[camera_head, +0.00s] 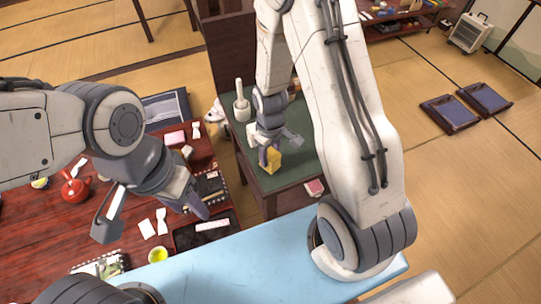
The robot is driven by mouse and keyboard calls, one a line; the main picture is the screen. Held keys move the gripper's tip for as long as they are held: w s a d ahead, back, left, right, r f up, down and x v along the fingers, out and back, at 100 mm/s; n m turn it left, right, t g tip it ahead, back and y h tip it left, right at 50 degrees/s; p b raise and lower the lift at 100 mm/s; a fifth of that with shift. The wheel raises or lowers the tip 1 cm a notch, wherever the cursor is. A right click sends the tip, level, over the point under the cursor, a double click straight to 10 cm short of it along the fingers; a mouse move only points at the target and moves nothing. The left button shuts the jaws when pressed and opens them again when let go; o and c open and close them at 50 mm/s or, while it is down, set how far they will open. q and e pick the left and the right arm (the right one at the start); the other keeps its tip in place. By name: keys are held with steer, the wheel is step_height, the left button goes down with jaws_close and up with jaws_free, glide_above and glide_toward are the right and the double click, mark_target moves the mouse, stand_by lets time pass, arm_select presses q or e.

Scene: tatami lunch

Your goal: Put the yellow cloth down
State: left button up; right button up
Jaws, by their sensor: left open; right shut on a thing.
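The yellow cloth (274,160) is a small yellow bundle at my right gripper (279,150), over the dark green top of the side table (290,170). The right gripper is shut on the cloth; its fingers partly hide it. I cannot tell whether the cloth touches the table top. My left gripper (154,222) is open and empty, with its fingers wide apart above the dark red low table (40,225).
Dark cushions (450,114) lie on the open tatami at right.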

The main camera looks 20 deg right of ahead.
steer(key=shift+f, duration=0.65)
steer(key=shift+d, duration=0.1)
steer(key=shift+f, duration=0.2)
steer(key=o, duration=1.2)
steer(key=shift+r, duration=0.15)
